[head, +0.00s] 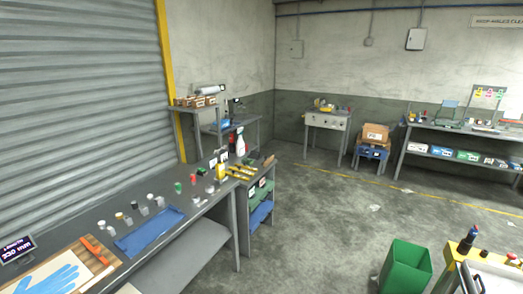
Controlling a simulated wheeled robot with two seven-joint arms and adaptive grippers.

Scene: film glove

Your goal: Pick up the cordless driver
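I cannot make out the cordless driver for certain at this size. Small yellow items (240,172) lie at the far end of the long left workbench (205,207). Other small yellow and coloured items (323,105) sit on a grey cabinet (327,122) by the back wall. A dark upright object with some blue (468,239) stands at the right, by a yellow frame. Neither of my grippers shows in the head view.
The left workbench carries a blue mat (150,231), several small bottles and a blue glove (48,279) on a board. A green bin (405,268) stands at the lower right. Cardboard boxes (375,132) and another bench (465,130) are at the back.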

